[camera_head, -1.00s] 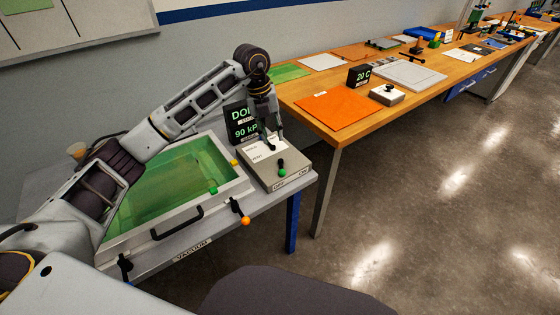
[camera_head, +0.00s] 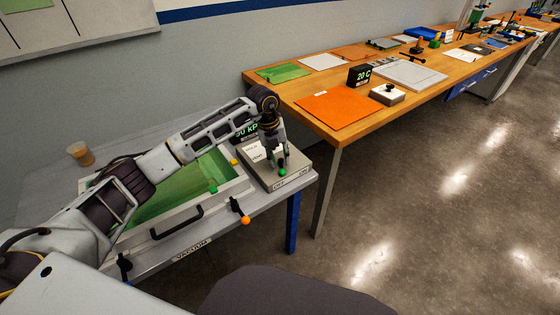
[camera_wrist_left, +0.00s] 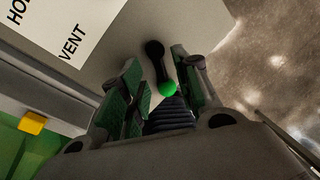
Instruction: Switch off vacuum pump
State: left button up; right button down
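The grey pump control box (camera_head: 299,167) sits on the right corner of the grey bench, with OFF and ON printed on its front edge. A black lever with a green knob (camera_head: 282,172) is on it, toward the OFF lettering; the knob (camera_wrist_left: 167,89) and the black lever (camera_wrist_left: 155,52) also show in the left wrist view. My left gripper (camera_head: 278,164) is over the box, pointing down at the lever. In the wrist view its fingers (camera_wrist_left: 164,87) are apart, on either side of the knob, with no clear grip on it. My right gripper is not in view.
The green-lined vacuum bath (camera_head: 168,205) with a black handle is left of the box. An orange-tipped lever (camera_head: 243,217) is at its front corner. The pressure display (camera_head: 246,131) behind is partly hidden by my arm. A wooden bench with an orange mat (camera_head: 338,108) stands beyond.

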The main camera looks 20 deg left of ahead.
pick_arm(q)
jog(key=shift+w+d+f, duration=0.1)
jog(key=shift+d+f, duration=0.1)
jog(key=shift+f, duration=0.8)
grip_shut()
